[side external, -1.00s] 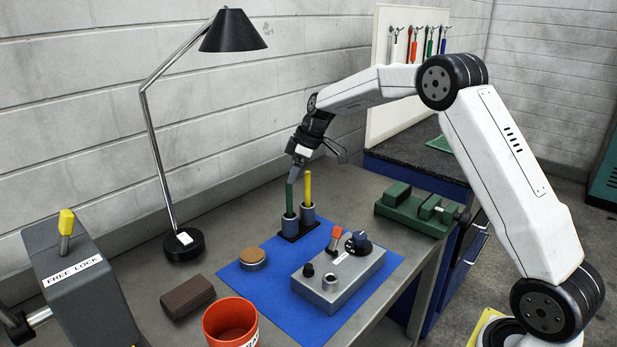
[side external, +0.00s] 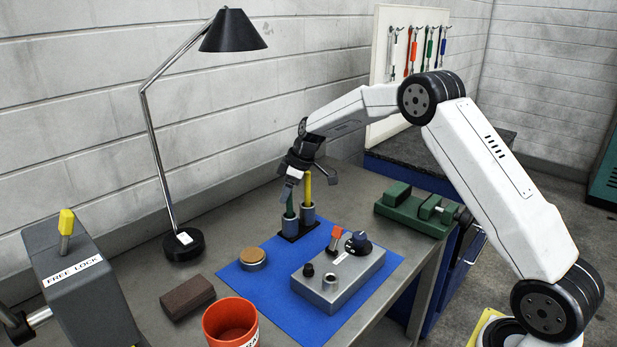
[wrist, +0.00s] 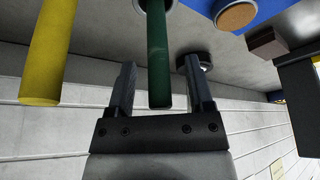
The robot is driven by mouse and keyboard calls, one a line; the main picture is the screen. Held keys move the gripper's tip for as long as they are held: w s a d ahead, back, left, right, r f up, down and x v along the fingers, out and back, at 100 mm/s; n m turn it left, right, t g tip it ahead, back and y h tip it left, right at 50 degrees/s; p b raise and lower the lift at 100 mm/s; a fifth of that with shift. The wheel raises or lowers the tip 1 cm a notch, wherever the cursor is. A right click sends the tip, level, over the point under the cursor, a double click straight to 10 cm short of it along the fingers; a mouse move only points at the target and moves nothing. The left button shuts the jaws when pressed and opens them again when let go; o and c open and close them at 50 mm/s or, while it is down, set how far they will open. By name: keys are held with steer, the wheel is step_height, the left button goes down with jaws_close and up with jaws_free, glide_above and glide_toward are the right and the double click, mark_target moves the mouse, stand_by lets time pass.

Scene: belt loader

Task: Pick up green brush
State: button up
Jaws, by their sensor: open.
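The green brush (side external: 290,206) stands upright in a grey cup of a small black holder (side external: 295,234) at the back of the blue mat. A yellow brush (side external: 307,190) stands in the cup beside it. My gripper (side external: 305,184) is over the holder, pointing down. In the wrist view my gripper (wrist: 156,85) is open, and the green handle (wrist: 158,60) lies between its two fingers, apart from both. The yellow handle (wrist: 47,60) is outside the fingers, to the left.
A grey control box (side external: 340,280) with knobs and an orange-red lever is in front on the blue mat (side external: 270,305). A green vise (side external: 415,212) stands to the right. A black lamp (side external: 183,244), a brown block (side external: 187,296) and an orange-red cup (side external: 230,322) stand to the left.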

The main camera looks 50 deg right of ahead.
stand_by(0.4)
jaws_close()
steer(key=shift+r, duration=0.2)
step_height(320, 180, up, 10)
steer(key=shift+f, duration=0.15)
stand_by(0.5)
stand_by(0.4)
